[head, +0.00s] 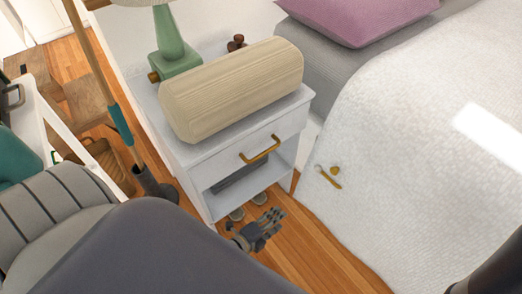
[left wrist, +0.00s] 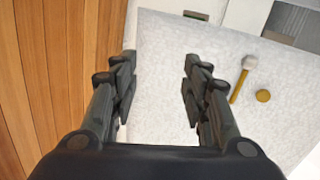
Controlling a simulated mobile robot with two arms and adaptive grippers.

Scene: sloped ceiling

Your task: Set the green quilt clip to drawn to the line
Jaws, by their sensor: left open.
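No green clip shows clearly in either view. On the side of the white quilt (head: 400,130) is a small gold bar (head: 329,178) with a pale knob at its upper end, and a gold disc (head: 335,170) beside it. In the left wrist view the gold bar (left wrist: 238,87) and gold disc (left wrist: 263,96) lie to the right of the fingers. My left gripper (head: 266,227) is open and empty, low over the floor in front of the nightstand, left of the bar and apart from it. My right gripper is out of view.
A white nightstand (head: 205,150) with a gold drawer handle (head: 261,149) stands left of the bed. It carries a beige bolster (head: 235,85) and a green lamp (head: 173,50). Wood floor (head: 320,250) is free between nightstand and quilt.

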